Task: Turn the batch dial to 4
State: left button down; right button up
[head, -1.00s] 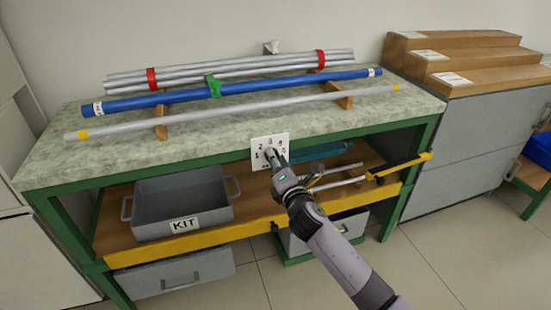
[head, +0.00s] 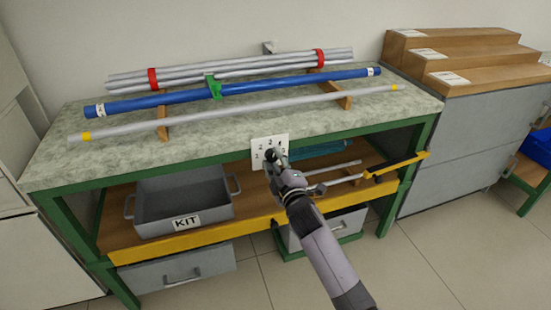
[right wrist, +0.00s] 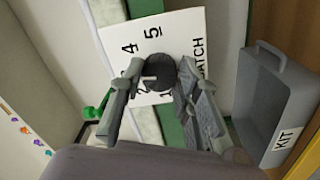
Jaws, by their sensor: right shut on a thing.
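The batch dial's white number plate (head: 264,142) is fixed to the front edge of the green bench; the plate also shows tilted in the right wrist view (right wrist: 183,32), with the digits 4 and 5 and part of the word BATCH readable. My right gripper (head: 272,157) is at the plate. In the right wrist view its two fingers (right wrist: 160,78) are shut on the dark round dial knob (right wrist: 162,70), one on each side. The fingers hide part of the digits, and I cannot tell which number the knob points to. My left gripper is not in view.
A grey KIT tray (head: 185,224) stands on the lower shelf, left of my right arm. A blue rod (head: 250,88), a grey rod (head: 240,108) and a bundle of grey rods (head: 235,65) lie on the bench's racks. A yellow-handled tool (head: 395,166) lies right.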

jog(key=m+p, duration=0.2)
jog(key=m, duration=0.3)
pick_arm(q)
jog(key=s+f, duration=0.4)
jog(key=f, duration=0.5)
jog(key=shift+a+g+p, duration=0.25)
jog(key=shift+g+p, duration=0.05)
pick_arm(e)
jog(key=shift+f+m, duration=0.15)
jog(key=shift+m, duration=0.85)
jog(key=o, duration=1.1)
jog(key=shift+o, duration=0.2)
jog(key=v, duration=1.2)
